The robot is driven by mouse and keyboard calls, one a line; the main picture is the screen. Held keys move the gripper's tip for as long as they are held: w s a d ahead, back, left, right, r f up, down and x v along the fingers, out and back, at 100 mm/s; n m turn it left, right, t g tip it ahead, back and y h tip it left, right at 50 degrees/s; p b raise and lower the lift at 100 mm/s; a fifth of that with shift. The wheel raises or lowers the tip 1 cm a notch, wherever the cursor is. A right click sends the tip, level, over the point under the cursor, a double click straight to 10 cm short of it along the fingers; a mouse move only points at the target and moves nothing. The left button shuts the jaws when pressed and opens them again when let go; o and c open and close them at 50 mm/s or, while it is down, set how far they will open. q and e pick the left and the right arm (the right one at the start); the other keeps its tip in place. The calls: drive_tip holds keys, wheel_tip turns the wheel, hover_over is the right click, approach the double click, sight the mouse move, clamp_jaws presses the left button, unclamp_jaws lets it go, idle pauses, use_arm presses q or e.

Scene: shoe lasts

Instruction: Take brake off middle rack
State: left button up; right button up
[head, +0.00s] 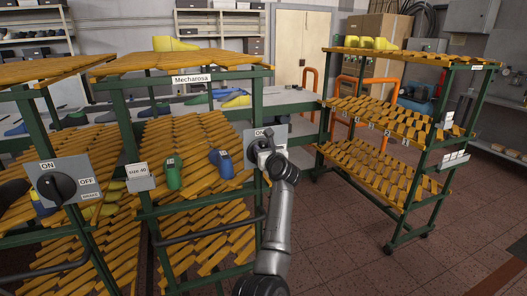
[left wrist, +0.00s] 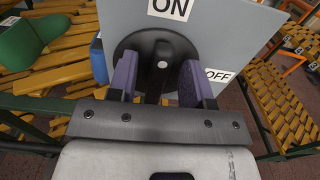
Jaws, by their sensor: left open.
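The middle rack, labelled Mecharosa (head: 192,79), has a grey brake panel (head: 281,130) on its right front post. The panel (left wrist: 235,35) fills the top of the left wrist view, with ON at its top and OFF at its right. A round black knob (left wrist: 158,44) sits on it. My left gripper (left wrist: 158,82) is at the knob, its two purple-lined fingers open on either side of the knob's handle. Clear contact cannot be told. In the head view my left gripper (head: 265,150) partly covers the knob. My right gripper is not in view.
A second grey brake panel (head: 81,172) with a black knob is on the left rack. A green shoe last (head: 173,174) and a blue one (head: 222,163) lie on the middle rack. Another rack (head: 384,122) stands at right. Tiled floor (head: 345,235) is clear between.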

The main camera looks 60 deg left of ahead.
use_arm(q)
drive_tip(key=shift+w+a, duration=0.1)
drive_tip(key=shift+a, duration=0.25)
drive_tip(key=shift+c, duration=0.4)
clamp_jaws()
drive_tip(key=m+p, duration=0.6)
drive_tip(key=w+f+m+p, duration=0.1)
drive_tip(key=m+p, duration=0.4)
drive_tip(key=m, duration=0.1)
drive_tip(key=w+f+m+p, duration=0.1)
drive_tip(key=m+p, duration=0.4)
drive_tip(key=p, duration=0.1)
drive_tip(key=shift+w+d+f+m+p, duration=0.2)
drive_tip(key=shift+d+m+p, duration=0.1)
drive_tip(key=shift+m, duration=0.4)
